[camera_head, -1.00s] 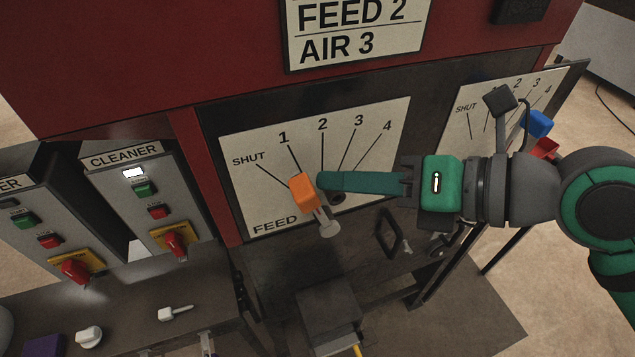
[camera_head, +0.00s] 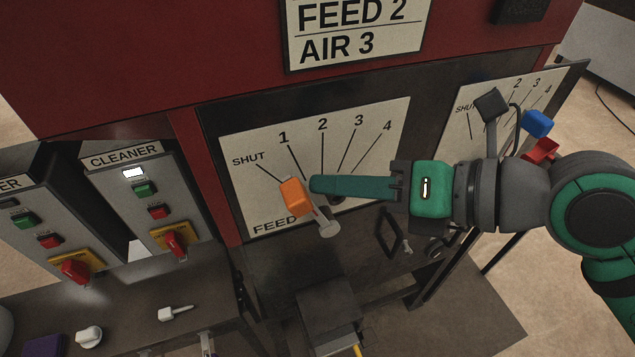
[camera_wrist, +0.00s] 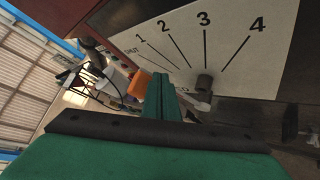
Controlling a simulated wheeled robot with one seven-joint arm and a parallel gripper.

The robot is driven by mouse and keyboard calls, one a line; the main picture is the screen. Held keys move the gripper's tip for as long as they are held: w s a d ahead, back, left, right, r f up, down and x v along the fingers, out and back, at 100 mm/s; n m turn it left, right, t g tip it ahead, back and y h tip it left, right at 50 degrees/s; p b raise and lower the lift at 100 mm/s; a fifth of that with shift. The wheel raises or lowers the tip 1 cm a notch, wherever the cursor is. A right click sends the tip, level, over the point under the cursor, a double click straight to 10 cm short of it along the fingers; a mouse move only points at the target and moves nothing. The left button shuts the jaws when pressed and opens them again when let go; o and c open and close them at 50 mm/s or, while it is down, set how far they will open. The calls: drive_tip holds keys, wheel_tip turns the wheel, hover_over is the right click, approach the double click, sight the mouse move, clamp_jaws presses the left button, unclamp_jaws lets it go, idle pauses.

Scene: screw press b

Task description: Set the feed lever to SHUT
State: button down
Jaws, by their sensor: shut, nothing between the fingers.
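The feed lever has an orange handle (camera_head: 295,197) on a grey arm, in front of the white FEED plate (camera_head: 250,205) marked SHUT, 1, 2, 3, 4. The handle lies near the lower end of the SHUT line, left of the line for 1. My gripper (camera_head: 316,184) is shut and empty, its green fingers pointing left. The fingertips are just right of the orange handle; I cannot tell if they touch it. In the wrist view the handle (camera_wrist: 139,82) shows left of the fingers, and the lever's lower arm is partly hidden.
A second plate (camera_head: 468,122) with a blue handle (camera_head: 538,123) and a red part (camera_head: 541,150) stands at the right, close to my arm. The CLEANER box (camera_head: 140,180) with buttons and a red knob is at the left. A dark box (camera_head: 330,310) sits below.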

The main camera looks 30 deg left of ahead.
drive_tip(key=shift+s+a+f, duration=0.2)
drive_tip(key=shift+s+a, duration=0.2)
drive_tip(key=shift+s, duration=0.1)
idle(0.9)
drive_tip(key=shift+w+d+r, duration=0.3)
drive_tip(key=shift+w+d, duration=0.3)
drive_tip(key=shift+w, duration=0.15)
drive_tip(key=shift+w+d+r, duration=0.25)
drive_tip(key=shift+w+d, duration=0.35)
drive_tip(key=shift+w, duration=0.15)
drive_tip(key=shift+w+d+r, duration=0.25)
drive_tip(key=shift+w+d, duration=0.25)
drive_tip(key=shift+w, duration=0.15)
drive_tip(key=shift+w+d+r, duration=0.2)
drive_tip(key=shift+w+d, duration=0.25)
drive_tip(key=shift+w, duration=0.15)
drive_tip(key=shift+w+d+r, duration=0.25)
drive_tip(key=shift+w+d, duration=0.25)
drive_tip(key=shift+w, duration=0.15)
